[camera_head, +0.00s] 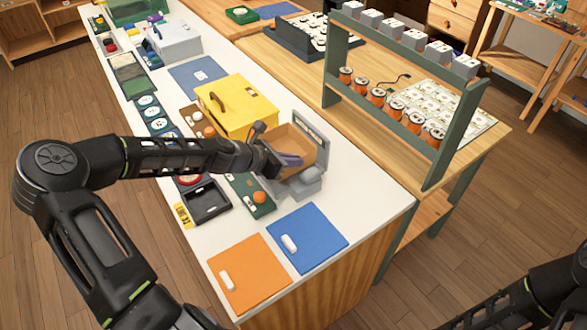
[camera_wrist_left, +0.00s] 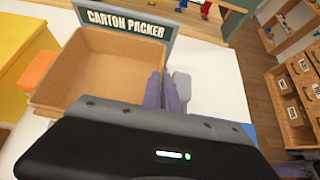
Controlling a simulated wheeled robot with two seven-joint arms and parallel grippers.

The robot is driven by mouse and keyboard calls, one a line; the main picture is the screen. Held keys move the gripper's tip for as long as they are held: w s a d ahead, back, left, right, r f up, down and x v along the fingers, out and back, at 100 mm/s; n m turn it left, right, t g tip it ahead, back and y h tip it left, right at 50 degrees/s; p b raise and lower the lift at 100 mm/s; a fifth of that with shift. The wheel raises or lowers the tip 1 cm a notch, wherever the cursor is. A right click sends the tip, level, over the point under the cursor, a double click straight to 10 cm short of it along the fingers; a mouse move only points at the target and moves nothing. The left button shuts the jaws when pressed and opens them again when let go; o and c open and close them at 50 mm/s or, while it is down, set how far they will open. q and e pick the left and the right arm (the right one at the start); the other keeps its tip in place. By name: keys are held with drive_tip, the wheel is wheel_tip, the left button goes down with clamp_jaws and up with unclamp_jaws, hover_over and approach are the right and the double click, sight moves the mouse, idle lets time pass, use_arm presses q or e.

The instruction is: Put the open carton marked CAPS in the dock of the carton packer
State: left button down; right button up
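The open brown carton (camera_head: 289,142) is at the carton packer (camera_head: 312,128), whose sign stands upright behind it. In the left wrist view the carton (camera_wrist_left: 100,65) is empty, with the CARTON PACKER sign (camera_wrist_left: 125,22) along its far side. No CAPS mark shows. My left gripper (camera_head: 290,160) has its purple fingers close together at the carton's side wall. In the wrist view the fingers (camera_wrist_left: 163,90) pinch the right wall. The carton's underside and the dock are hidden, so I cannot tell whether it is seated. My right gripper is out of frame.
A yellow box (camera_head: 237,103) stands just left of the carton. Grey packer parts (camera_head: 306,182) sit at its near right. Orange (camera_head: 248,272) and blue (camera_head: 308,238) mats lie at the near counter end. A green rack (camera_head: 400,115) with cans stands on the wooden table.

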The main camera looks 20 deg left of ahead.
sight(300, 170)
use_arm(q)
wheel_tip(300, 170, down, 4)
drive_tip(key=shift+r, duration=0.2)
drive_tip(key=c, duration=2.1)
unclamp_jaws()
drive_tip(key=shift+f, duration=0.15)
drive_tip(key=shift+o, duration=0.8)
drive_tip(key=shift+r, duration=0.2)
drive_tip(key=v, duration=1.2)
drive_tip(key=shift+s, duration=0.1)
